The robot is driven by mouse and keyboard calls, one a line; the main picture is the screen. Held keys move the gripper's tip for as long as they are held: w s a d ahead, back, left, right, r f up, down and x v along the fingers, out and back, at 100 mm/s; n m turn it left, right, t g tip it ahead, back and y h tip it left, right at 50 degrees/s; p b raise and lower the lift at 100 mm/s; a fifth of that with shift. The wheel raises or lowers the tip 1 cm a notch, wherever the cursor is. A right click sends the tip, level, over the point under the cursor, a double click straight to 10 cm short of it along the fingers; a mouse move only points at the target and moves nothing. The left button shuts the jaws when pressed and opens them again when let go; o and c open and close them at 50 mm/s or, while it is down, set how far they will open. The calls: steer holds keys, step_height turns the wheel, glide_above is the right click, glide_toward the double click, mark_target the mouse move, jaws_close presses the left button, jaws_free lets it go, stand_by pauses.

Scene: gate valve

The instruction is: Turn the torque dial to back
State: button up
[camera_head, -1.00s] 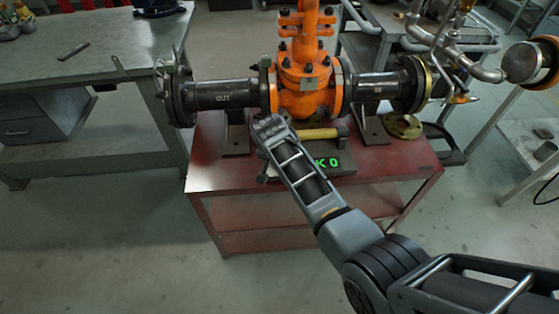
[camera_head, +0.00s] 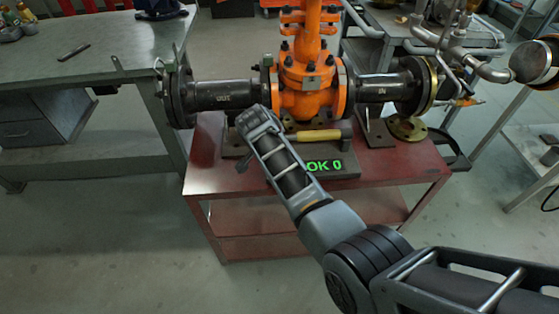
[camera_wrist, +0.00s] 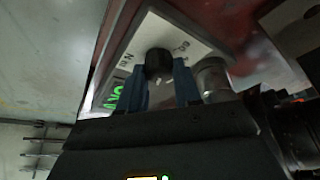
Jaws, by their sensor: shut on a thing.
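The torque dial (camera_wrist: 158,62) is a small black knob with a light pointer mark, on a pale panel (camera_wrist: 150,32) with small blurred lettering on both sides. My gripper (camera_wrist: 161,80) has its two blue fingers on either side of the knob, shut on it. Which label the pointer faces is hard to tell. The readout also shows partly in the wrist view (camera_wrist: 115,96). In the head view my wrist and forearm hide the dial and the fingers.
The orange gate valve (camera_head: 308,92) with black flanged pipes stands on a red cart (camera_head: 405,170). A yellow-handled hammer (camera_head: 315,134) lies behind the tester box. A grey workbench (camera_head: 90,65) stands left, and metal piping (camera_head: 470,62) is at right.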

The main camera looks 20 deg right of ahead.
steer(key=o, duration=1)
steer(key=shift+o, duration=0.2)
steer(key=shift+r, duration=0.1)
steer(key=v, duration=0.7)
steer(key=shift+r, duration=0.3)
steer(key=shift+a, duration=0.1)
